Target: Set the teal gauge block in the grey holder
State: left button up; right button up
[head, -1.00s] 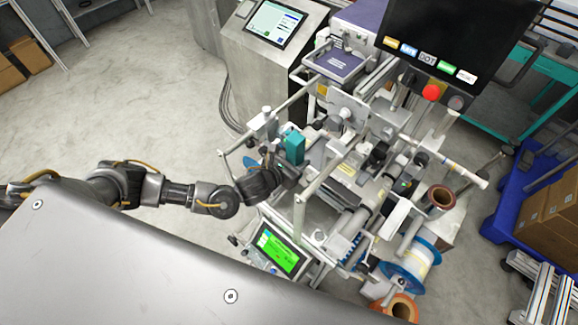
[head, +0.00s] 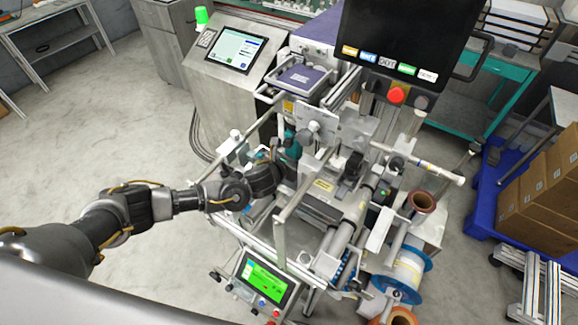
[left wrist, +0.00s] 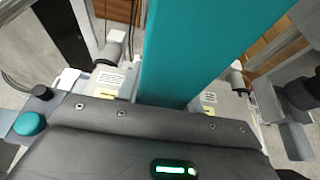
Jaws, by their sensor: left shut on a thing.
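My left gripper (head: 280,172) reaches in from the left over the near left part of the machine. It is shut on the teal gauge block (head: 294,147), of which only a small part shows in the head view. In the left wrist view the teal block (left wrist: 200,50) stands out large from the gripper's dark body. The far end of the block is outside that view. I cannot make out the grey holder for certain among the machine's grey parts. My right gripper is not in view.
The machine's frame rails and rollers crowd around the gripper. A green-lit panel (head: 264,278) stands at the near side, and a black monitor (head: 405,40) with a red button (head: 396,96) at the back. A spool (head: 405,275) is at lower right. Open floor (head: 95,130) lies left.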

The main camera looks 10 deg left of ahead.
pick_arm(q)
jog(key=shift+w+d+b, duration=0.25)
jog(key=shift+w, duration=0.3)
jog(key=shift+w+d+b, duration=0.25)
jog(key=shift+w, duration=0.3)
jog(key=shift+w+d, duration=0.1)
jog(key=shift+w, duration=0.2)
jog(key=shift+f+b, duration=0.45)
jog(key=shift+b, duration=0.15)
jog(key=o, duration=1.2)
jog(key=shift+c, duration=0.2)
jog(key=shift+f, duration=0.1)
jog(key=shift+s, duration=0.2)
